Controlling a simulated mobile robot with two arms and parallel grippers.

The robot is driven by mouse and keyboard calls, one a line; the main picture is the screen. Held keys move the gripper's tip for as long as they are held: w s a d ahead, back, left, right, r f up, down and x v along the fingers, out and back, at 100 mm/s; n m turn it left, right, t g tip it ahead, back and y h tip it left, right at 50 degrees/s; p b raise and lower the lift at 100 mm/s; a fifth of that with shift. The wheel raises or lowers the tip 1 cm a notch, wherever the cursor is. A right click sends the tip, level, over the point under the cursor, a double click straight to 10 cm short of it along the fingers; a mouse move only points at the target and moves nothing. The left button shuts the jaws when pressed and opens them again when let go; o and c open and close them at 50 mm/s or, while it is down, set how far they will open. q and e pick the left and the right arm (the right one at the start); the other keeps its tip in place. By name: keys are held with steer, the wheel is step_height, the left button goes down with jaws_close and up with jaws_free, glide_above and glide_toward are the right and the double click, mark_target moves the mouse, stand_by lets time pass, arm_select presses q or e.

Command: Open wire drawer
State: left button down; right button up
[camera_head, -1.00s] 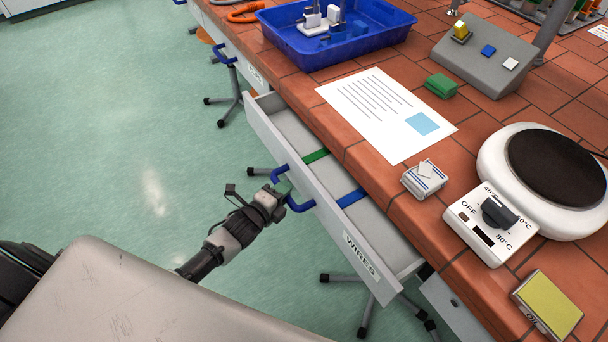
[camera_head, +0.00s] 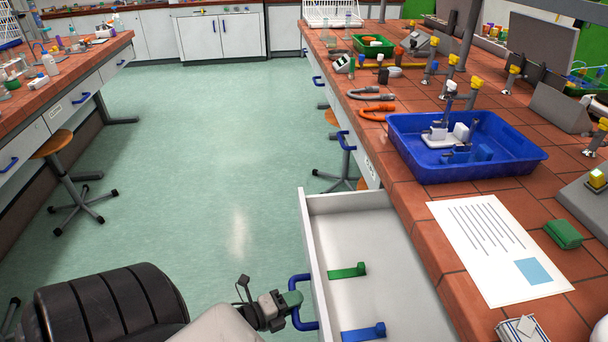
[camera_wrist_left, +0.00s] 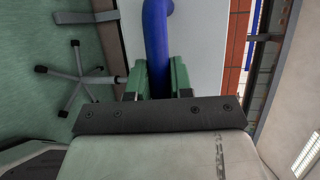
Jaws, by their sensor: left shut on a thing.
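The wire drawer (camera_head: 330,221) stands pulled well out from the bench at the lower right of the head view. Its white interior shows a green strip (camera_head: 346,271) and a blue strip (camera_head: 363,333). My left gripper (camera_head: 291,300) is shut on the drawer's blue handle (camera_head: 305,325), outside the front panel. In the left wrist view, the green fingers of the gripper (camera_wrist_left: 158,78) sit on either side of the blue handle bar (camera_wrist_left: 157,35). The drawer's near end is cut off by the picture edge. My right gripper is not in view.
A blue tray (camera_head: 413,163) and a printed sheet (camera_head: 476,278) lie on the tiled bench above the drawer. A stool (camera_head: 53,147) stands by the left bench. The green floor (camera_head: 215,170) between the benches is clear.

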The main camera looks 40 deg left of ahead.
arm_select(q)
steer(key=shift+s+a+f, duration=0.1)
steer(key=c, duration=1)
jaws_free()
steer(key=v, duration=1.1)
steer(key=shift+b, duration=0.35)
